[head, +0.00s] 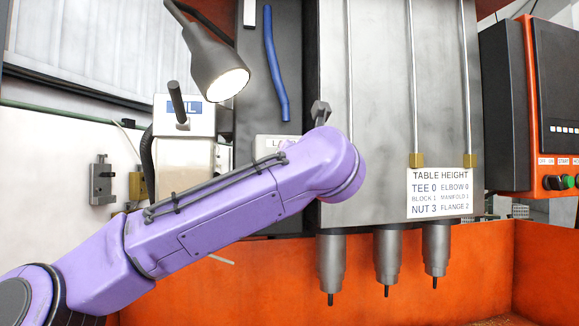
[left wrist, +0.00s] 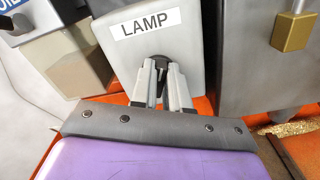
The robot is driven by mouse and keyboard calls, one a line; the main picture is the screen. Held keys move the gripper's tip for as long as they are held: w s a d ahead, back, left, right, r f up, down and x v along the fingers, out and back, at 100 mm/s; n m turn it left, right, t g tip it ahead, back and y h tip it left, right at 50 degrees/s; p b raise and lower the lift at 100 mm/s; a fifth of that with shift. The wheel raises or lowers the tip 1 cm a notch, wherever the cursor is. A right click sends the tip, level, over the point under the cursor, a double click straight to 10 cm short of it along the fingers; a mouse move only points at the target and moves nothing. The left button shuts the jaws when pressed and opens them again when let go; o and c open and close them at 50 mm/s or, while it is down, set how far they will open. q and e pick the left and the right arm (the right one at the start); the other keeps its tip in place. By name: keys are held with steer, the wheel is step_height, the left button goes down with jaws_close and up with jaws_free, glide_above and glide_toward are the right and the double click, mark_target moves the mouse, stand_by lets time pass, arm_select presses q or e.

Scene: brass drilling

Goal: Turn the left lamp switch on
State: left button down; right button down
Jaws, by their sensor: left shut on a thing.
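The lamp switch box, a grey box with a LAMP label (left wrist: 145,24), fills the top of the left wrist view. In the head view only part of its label (head: 272,142) shows behind my purple left arm. Its dark switch knob (left wrist: 161,61) sits below the label. My left gripper (left wrist: 164,75) has its two grey fingers on either side of the knob, shut on it. In the head view the fingers and knob are hidden by my arm. The lamp (head: 220,72) hangs above and its face glows bright. My right gripper is in neither view.
A box with a dark lever (head: 178,103) stands left of the lamp box. The grey drill housing with a TABLE HEIGHT sign (head: 437,192) is to the right, with several spindles (head: 386,258) below. An orange control panel (head: 556,130) is at the far right.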

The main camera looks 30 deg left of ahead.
arm_select(q)
steer(key=shift+w+f+m, duration=0.15)
steer(key=shift+f+m, duration=0.15)
steer(key=shift+m, duration=0.4)
steer(key=c, duration=1.3)
jaws_free()
steer(key=shift+o, duration=0.9)
steer(key=shift+a+r, duration=0.1)
steer(key=b+v, duration=0.4)
steer(key=v, duration=0.6)
steer(key=shift+s, duration=0.25)
